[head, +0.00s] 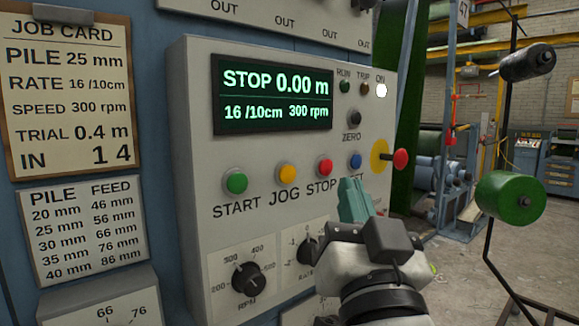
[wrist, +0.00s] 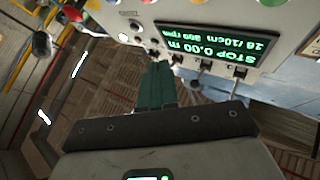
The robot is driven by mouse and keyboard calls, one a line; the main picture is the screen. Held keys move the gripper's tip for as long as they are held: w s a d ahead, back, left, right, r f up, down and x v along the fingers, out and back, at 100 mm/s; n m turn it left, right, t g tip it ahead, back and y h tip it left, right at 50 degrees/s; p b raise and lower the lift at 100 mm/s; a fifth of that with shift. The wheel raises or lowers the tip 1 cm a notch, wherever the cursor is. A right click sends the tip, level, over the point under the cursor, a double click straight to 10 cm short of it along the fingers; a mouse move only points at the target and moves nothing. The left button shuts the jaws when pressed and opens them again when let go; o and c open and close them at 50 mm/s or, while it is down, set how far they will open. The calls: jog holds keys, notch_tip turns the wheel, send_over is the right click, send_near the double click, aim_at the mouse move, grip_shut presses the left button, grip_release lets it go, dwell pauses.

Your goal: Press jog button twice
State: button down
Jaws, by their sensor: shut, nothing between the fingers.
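The yellow JOG button (head: 287,173) is on the grey control panel (head: 196,120), between the green START button (head: 236,182) and the red STOP button (head: 325,166). It stands out and is uncovered in the head view. The display (head: 275,95) reads STOP, 0.00 m, 16 /10cm and 300 rpm; it also shows upside down in the wrist view (wrist: 208,47). My gripper (head: 353,188) has its teal fingers together and empty. It is right of and below the JOG button, just under the blue button (head: 355,161), whose label it partly covers. I see no clear contact with the panel.
A red mushroom knob on a yellow plate (head: 400,159) sticks out right of my gripper. The RPM dial (head: 250,279) and another dial (head: 309,251) are below the buttons. A job card (head: 70,90) hangs at left. A green roller (head: 511,198) stands at right.

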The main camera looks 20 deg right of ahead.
aim_at(287, 174)
jog(key=shift+s+d, duration=0.1)
jog(key=shift+s, duration=0.2)
jog(key=w+a+b, duration=0.2)
jog(key=w, duration=0.6)
jog(key=shift+w+a+b, duration=0.2)
jog(key=shift+a+b, duration=0.15)
jog(key=shift+b, duration=0.05)
dwell(1.9)
jog(key=shift+w+a+b, duration=0.15)
jog(key=shift+w+b, duration=0.2)
jog(key=shift+w, duration=0.05)
